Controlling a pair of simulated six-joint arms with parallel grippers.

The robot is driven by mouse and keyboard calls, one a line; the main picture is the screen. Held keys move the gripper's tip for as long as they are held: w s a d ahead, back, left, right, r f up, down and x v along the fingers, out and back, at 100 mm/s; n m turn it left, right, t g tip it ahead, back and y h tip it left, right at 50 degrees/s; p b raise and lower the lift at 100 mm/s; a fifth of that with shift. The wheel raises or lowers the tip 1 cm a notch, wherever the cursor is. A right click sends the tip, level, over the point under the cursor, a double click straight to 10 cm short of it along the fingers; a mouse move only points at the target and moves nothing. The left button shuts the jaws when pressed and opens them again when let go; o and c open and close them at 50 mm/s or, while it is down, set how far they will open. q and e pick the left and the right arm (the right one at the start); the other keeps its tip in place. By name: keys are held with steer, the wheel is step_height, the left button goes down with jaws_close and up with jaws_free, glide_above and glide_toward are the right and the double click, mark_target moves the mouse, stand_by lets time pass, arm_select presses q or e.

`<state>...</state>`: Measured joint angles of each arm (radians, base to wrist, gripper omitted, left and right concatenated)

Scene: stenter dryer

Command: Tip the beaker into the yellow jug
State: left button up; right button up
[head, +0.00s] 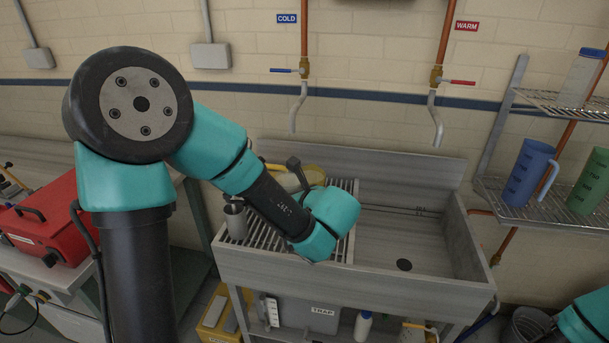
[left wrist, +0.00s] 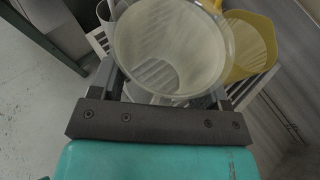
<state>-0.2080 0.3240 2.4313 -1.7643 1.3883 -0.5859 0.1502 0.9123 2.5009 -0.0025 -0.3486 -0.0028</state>
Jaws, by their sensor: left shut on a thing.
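My left gripper (left wrist: 168,75) is shut on a clear beaker (left wrist: 172,48), whose round rim and see-through wall fill the middle of the left wrist view. Slats show through the beaker; I cannot tell whether it holds liquid. The yellow jug (left wrist: 252,42) is just right of the beaker in the left wrist view, with its mouth open. In the head view the jug (head: 315,175) stands on the slatted rack, partly hidden by my left arm and gripper (head: 297,172). My right gripper is not in view; only part of that arm shows.
A grey metal cup (head: 236,220) stands at the rack's left edge. The sink basin (head: 400,235) to the right is clear, under the cold and warm taps. A blue jug (head: 527,172) and a green jug (head: 592,182) stand on the right shelf. A red case (head: 55,222) is at left.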

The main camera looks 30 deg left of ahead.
arm_select(q)
steer(key=shift+s+f, duration=0.1)
steer(key=shift+f, duration=0.1)
steer(key=shift+r, duration=0.1)
steer(key=shift+r, duration=2.4)
steer(key=shift+d+f, duration=0.1)
